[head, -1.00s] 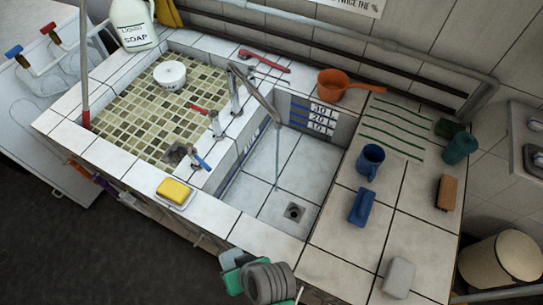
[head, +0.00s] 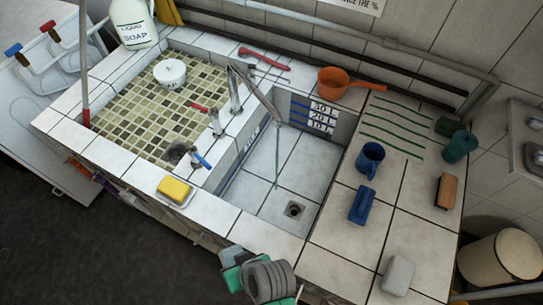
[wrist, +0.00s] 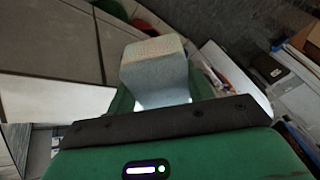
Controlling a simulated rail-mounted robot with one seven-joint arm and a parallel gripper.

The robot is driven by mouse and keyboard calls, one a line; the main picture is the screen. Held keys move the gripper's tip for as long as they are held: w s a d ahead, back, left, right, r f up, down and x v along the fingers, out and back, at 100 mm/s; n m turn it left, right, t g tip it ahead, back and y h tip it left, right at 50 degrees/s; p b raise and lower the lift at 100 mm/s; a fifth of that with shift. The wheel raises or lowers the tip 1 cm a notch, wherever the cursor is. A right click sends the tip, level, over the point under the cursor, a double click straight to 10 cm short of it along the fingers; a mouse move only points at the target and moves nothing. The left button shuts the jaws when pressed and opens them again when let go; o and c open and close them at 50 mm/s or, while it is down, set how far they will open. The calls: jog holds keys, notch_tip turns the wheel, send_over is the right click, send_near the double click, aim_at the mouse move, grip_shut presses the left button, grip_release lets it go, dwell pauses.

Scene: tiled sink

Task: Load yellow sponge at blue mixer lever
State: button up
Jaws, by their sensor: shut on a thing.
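The yellow sponge (head: 174,188) lies in a small white dish on the tiled front ledge between the two basins. The blue mixer lever (head: 202,160) is a little behind it, on the divider near the tap; a red lever (head: 200,107) is farther back. My gripper (head: 234,263) is at the sink's front edge, right of and nearer than the yellow sponge, apart from it. In the wrist view, its green fingers are shut on a pale blue-grey block (wrist: 155,80) with a beige end. The block is mostly hidden in the head view.
A thin stream falls from the tap into the right basin (head: 290,175). A white tub (head: 170,74) stands in the left basin.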

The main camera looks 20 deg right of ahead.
jog(key=s+r+p, duration=0.2)
jog(key=s+a+r+p, duration=0.1)
jog(key=s+p, duration=0.1)
jog(key=p, duration=0.1)
jog(key=shift+r+p, duration=0.3)
jog(key=shift+r, duration=0.1)
jog(key=shift+s+a+r+p, duration=0.1)
jog(key=shift+s+a+p, duration=0.1)
jog(key=shift+s+p, duration=0.2)
dwell(0.9)
jog(key=w+d+r, duration=0.2)
jog(key=w+r, duration=0.1)
jog(key=w, duration=0.3)
jog(key=w+d+r, duration=0.1)
jog(key=w+r, duration=0.2)
jog(key=w, duration=0.3)
jog(key=shift+w+d+r, duration=0.25)
jog(key=shift+d+r, duration=0.15)
